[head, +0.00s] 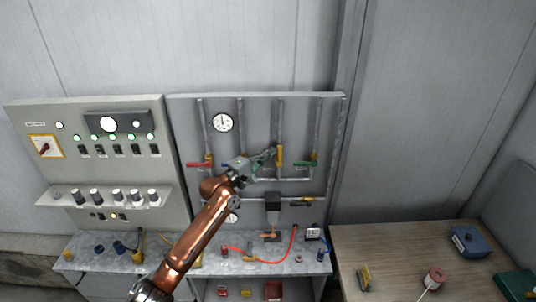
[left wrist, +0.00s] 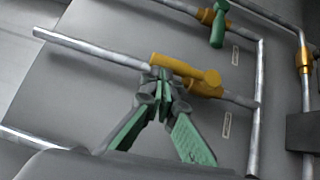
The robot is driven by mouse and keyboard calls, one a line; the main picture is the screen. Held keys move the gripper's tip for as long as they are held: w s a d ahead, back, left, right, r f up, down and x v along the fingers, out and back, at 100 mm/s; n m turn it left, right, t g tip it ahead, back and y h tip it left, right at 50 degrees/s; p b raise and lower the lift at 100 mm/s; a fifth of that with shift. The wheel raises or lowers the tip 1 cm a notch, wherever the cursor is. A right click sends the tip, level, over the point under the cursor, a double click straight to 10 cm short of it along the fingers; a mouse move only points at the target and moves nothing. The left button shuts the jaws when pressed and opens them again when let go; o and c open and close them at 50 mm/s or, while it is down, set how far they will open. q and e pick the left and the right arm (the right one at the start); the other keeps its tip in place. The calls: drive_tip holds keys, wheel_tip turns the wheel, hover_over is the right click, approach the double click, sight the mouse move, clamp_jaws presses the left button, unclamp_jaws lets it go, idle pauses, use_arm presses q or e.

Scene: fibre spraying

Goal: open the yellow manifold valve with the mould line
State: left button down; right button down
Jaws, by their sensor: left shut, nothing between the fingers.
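The yellow manifold valve (head: 279,157) is on one of the vertical pipes of the grey wall panel. Its yellow handle lies in line with its pipe, and it shows large in the left wrist view (left wrist: 185,71). My left gripper (head: 270,153) is at the handle's left side in the head view. In the left wrist view its green-padded fingers (left wrist: 160,76) meet at the tips, shut and empty, right by one end of the handle. I cannot tell whether they touch it. My right gripper is not in view.
Red (head: 199,164), blue (head: 234,162) and green (head: 306,163) handles sit across neighbouring pipes. A gauge (head: 222,122) is above. A control cabinet (head: 100,165) stands left; a wooden table (head: 395,255) stands right.

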use_arm(q)
drive_tip(key=w+a+b+v, duration=0.2)
drive_tip(key=b+v, duration=0.1)
drive_tip(key=v, duration=1)
drive_tip(key=shift+r+b, duration=0.3)
drive_tip(key=shift+r, duration=0.1)
drive_tip(key=shift+d, duration=0.1)
